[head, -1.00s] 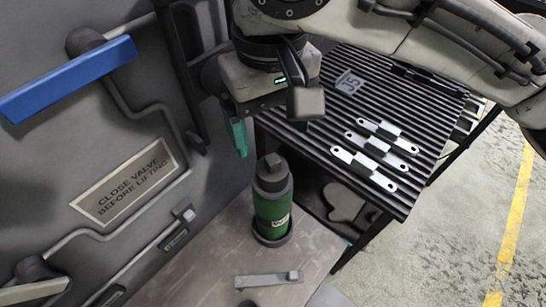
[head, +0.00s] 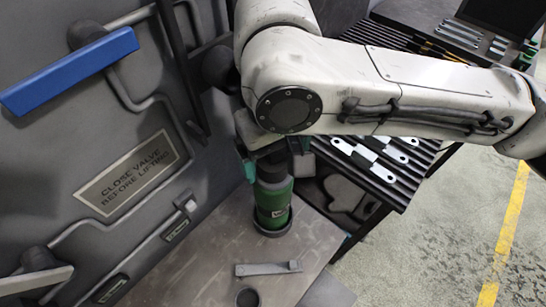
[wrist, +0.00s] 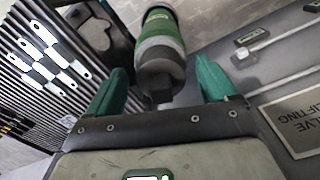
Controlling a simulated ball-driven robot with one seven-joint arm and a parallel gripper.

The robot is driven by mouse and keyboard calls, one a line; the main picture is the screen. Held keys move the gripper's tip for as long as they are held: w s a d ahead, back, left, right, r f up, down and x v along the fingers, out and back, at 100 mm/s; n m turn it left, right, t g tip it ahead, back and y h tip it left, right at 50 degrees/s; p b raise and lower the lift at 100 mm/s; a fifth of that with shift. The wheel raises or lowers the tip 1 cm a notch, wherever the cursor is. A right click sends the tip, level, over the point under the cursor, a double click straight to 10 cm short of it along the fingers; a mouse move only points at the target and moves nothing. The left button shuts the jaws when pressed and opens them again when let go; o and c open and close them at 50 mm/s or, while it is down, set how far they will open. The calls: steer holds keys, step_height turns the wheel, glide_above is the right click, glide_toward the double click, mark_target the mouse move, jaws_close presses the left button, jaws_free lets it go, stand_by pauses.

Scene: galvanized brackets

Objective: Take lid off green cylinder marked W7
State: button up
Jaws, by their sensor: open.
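The green cylinder (head: 272,208) stands upright in a dark ring on the grey bench. Its pale label is too small to read. Its dark grey lid (head: 272,178) is on top, partly hidden by my arm in the head view. In the wrist view the lid (wrist: 160,55) shows with its square knob pointing toward my gripper, and the green body (wrist: 162,22) is beyond. My gripper (wrist: 160,88) is open, with teal fingers on either side of the knob. I cannot see either finger touching it.
A grey wall panel with a blue handle (head: 70,72) and a sign (head: 127,173) stands close on the left. A loose bar (head: 268,268) lies on the bench in front. A ribbed rack with metal brackets (head: 365,155) is at the right, behind my arm.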

steer(key=c, duration=1.1)
steer(key=shift+r, duration=0.1)
